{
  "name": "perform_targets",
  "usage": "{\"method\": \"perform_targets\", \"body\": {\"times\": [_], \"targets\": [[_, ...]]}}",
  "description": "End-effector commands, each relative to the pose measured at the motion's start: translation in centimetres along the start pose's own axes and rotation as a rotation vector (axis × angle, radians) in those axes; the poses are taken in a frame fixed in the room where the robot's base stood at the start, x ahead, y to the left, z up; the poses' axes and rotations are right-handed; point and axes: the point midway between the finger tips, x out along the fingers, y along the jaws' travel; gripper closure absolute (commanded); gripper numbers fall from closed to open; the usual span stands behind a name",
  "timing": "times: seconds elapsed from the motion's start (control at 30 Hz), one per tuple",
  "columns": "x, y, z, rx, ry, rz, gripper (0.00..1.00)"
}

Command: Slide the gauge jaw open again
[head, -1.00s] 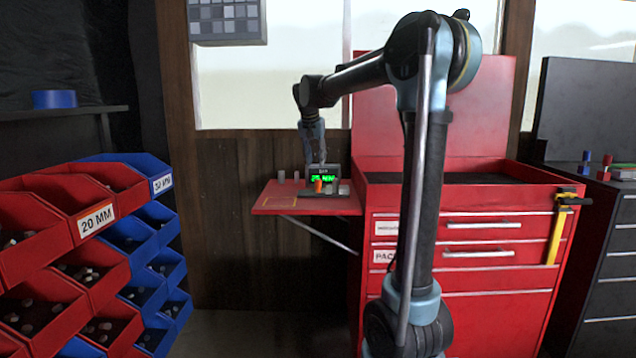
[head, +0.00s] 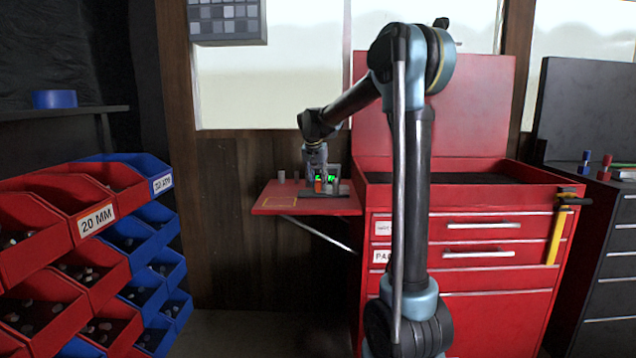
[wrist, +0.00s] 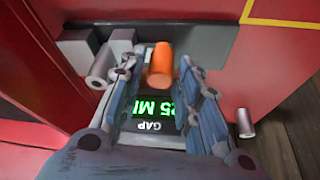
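The gauge stands on a red fold-out shelf, with a dark base (wrist: 215,45) and a green-lit display (wrist: 160,108) that reads 25 MM GAP, upside down in the wrist view. An orange knob (wrist: 160,68) stands up from the gauge. Grey jaw blocks (wrist: 122,42) sit to its left in the wrist view, beside a silver cylinder (wrist: 100,68). My gripper (wrist: 158,70) is open, with its fingers on either side of the knob. A gap shows on the left; the right fingertip is close, and contact cannot be told. In the head view my gripper (head: 317,180) partly hides the display.
A loose silver pin (wrist: 245,122) stands on the red shelf (head: 275,203), beside the gauge. The red tool cabinet (head: 470,250) adjoins the shelf on the right. Red and blue bins (head: 95,220) stand at the left. The front left of the shelf is clear.

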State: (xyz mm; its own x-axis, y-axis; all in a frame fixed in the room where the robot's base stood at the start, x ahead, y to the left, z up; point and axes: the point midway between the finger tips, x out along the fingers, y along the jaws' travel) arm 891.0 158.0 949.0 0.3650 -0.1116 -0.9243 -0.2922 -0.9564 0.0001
Motion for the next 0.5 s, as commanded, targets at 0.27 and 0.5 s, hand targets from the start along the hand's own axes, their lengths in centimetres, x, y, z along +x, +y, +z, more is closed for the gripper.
{"method": "perform_targets", "body": {"times": [0.27,0.5], "targets": [[0.0,0.0,0.0,0.0,0.0,0.0,1.0],[-0.2,-1.4,0.3,-0.003,0.001,-0.001,1.0]]}}
